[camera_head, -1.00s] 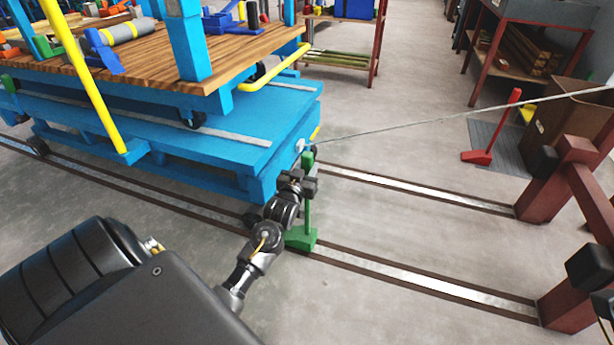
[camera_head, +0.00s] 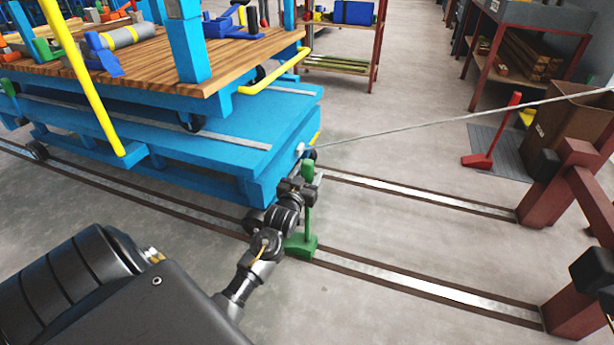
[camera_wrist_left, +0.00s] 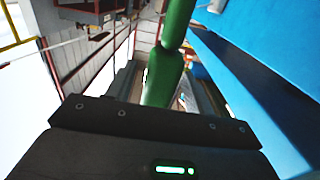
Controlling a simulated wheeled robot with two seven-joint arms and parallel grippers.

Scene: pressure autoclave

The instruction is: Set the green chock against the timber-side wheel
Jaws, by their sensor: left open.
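The green chock (camera_head: 301,246) stands with its block at the near rail, just off the front end of the blue cart (camera_head: 285,130), its handle upright. My left gripper (camera_head: 304,187) is at the upper handle, with its jaws open. In the left wrist view the green handle (camera_wrist_left: 163,82) rises just beyond the dark gripper body, beside the blue cart side (camera_wrist_left: 265,95). The cart's near front wheel is mostly hidden by my left arm, so any gap between it and the chock cannot be told. My right gripper does not show.
A red chock (camera_head: 478,160) with an upright handle stands near a grey floor mat. The rails (camera_head: 430,285) ahead of the cart are clear.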

